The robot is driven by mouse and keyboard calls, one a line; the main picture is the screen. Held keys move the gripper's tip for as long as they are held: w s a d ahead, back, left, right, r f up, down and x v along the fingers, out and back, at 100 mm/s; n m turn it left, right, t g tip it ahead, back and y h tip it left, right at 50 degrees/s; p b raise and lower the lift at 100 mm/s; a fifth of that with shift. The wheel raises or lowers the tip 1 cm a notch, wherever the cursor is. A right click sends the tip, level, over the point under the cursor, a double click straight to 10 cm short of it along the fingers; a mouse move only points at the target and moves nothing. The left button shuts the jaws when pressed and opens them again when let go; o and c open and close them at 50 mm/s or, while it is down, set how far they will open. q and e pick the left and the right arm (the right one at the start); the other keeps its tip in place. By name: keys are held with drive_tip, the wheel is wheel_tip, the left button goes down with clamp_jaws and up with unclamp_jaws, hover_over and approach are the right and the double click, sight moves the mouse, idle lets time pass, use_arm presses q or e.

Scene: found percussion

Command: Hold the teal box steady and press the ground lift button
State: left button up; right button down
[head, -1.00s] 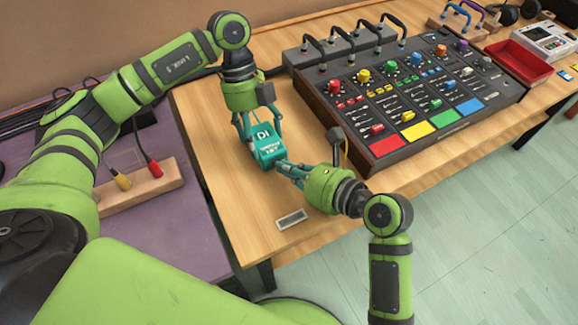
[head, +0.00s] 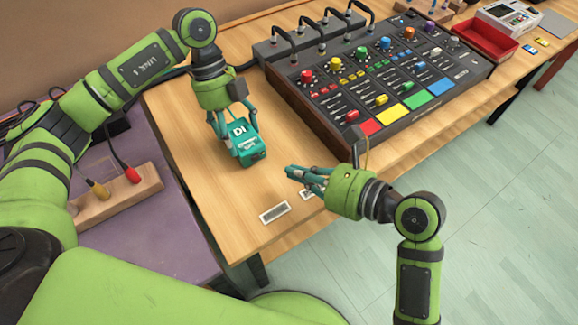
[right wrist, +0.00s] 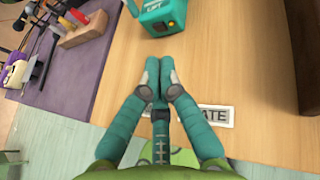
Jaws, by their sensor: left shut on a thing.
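The teal box (head: 247,144), with white "DI" lettering on top, stands on the wooden table. My left gripper (head: 232,130) is shut on it from behind. In the right wrist view the box (right wrist: 162,10) is cut off by the top edge. Its near face shows part of the word "LIFT" and a small dark square with an orange spot (right wrist: 172,24), probably the ground lift button. My right gripper (head: 290,172) is to the right of the box, apart from it. In the right wrist view its fingertips (right wrist: 158,68) are together with nothing between them.
A mixer console (head: 345,125) with coloured knobs and pads stands to the right. Two label plates (head: 274,212) lie near the table's front edge, one partly under my right gripper. A wooden block (head: 118,194) with two plugs sits on the purple surface at left. A red tray (head: 484,42) is far right.

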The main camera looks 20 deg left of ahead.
use_arm(q)
drive_tip(key=o, duration=1.3)
drive_tip(key=v, duration=1.2)
